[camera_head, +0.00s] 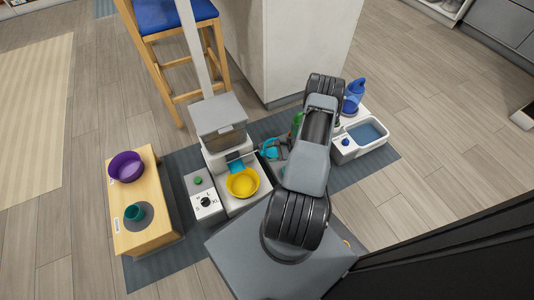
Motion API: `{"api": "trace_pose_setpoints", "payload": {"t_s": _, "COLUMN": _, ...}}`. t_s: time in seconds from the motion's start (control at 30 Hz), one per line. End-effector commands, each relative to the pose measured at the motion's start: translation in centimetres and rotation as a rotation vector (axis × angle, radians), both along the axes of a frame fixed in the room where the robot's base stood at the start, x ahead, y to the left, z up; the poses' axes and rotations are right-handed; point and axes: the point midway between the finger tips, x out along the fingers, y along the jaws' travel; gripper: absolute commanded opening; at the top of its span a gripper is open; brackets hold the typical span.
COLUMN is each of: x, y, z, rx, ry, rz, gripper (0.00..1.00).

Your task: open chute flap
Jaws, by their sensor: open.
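A feeder stands on the mat near the middle of the head view, with a grey-lidded hopper (219,116) on top. A bright blue flap-like piece (235,166) sits low on its front, below the hopper, and looks to be the chute flap; its exact position is too small to tell. A yellow bowl (243,190) stands right below and in front of it. My arm reaches up across the picture to the right of the feeder. Its end is hidden behind its own links, so I cannot make out my gripper or any contact with the flap.
A control box with a dial (206,203) and green button stands left of the bowl. A wooden bench (148,238) holds a purple bowl (126,167) and a green cup (135,213). A teal item (269,148) lies beside my arm. A water basin unit (361,140) stands at right.

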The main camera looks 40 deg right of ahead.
Motion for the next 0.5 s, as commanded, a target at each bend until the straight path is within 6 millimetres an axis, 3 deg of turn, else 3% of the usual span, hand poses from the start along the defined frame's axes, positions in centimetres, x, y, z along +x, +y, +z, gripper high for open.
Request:
{"api": "trace_pose_setpoints", "payload": {"t_s": 0.2, "x": -2.7, "y": -3.0, "z": 3.0, "rx": -0.001, "ry": -0.001, "rz": -0.004, "gripper": 0.56}}
{"api": "trace_pose_setpoints", "payload": {"t_s": 0.5, "x": -5.2, "y": -5.8, "z": 5.3, "rx": 0.0, "ry": 0.0, "rz": 0.0, "gripper": 0.56}}
